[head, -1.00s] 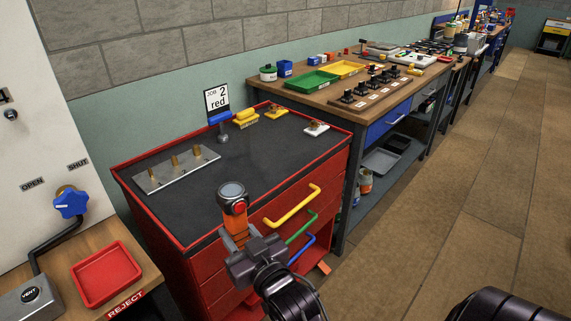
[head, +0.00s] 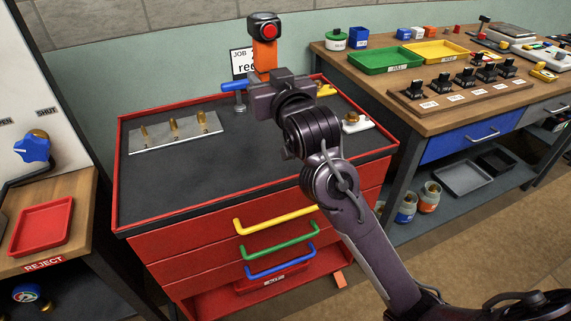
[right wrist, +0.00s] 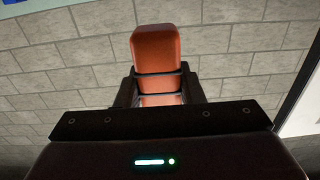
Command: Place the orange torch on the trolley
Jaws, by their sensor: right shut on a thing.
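The orange torch (head: 264,57) is upright in my right gripper (head: 272,78), its dark head with a red button at the top. The gripper is shut on its orange body, which also shows between the fingers in the right wrist view (right wrist: 157,50). In the head view the torch appears over the back of the red trolley (head: 140,216), in front of the sign and wall. The trolley has a dark top and yellow, green and blue drawer handles. I cannot tell how high the torch is above the top. My left gripper is not in view.
On the trolley top are a metal plate with brass pegs (head: 175,132), a blue-handled item (head: 236,88) and a white block with a brass knob (head: 356,122). The front middle is bare. A red reject tray (head: 41,226) stands left; a workbench (head: 440,118) stands right.

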